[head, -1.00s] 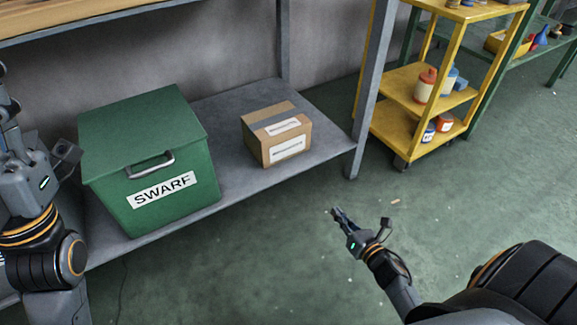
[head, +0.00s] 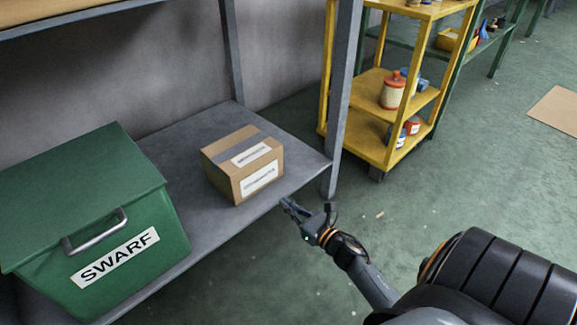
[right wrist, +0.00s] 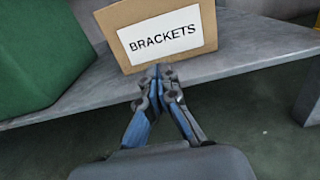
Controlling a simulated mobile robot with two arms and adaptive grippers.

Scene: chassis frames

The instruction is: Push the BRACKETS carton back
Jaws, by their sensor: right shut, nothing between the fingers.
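The BRACKETS carton (head: 242,165) is a small brown cardboard box with a grey tape strip and white labels. It sits on the grey lower shelf (head: 190,128), close to the front edge. In the right wrist view the carton (right wrist: 204,20) shows its front face with the BRACKETS label. My right gripper (head: 287,204) is shut and empty, in front of the shelf edge to the right of the carton in the head view. In the right wrist view its fingertips (right wrist: 158,70) are just below the carton's front face; whether they touch cannot be told. My left gripper is out of view.
A green SWARF bin (head: 80,215) stands on the shelf left of the carton. A grey post (head: 343,95) rises at the shelf's right front corner. A yellow cart (head: 365,142) stands beyond it. Bare shelf lies behind the carton.

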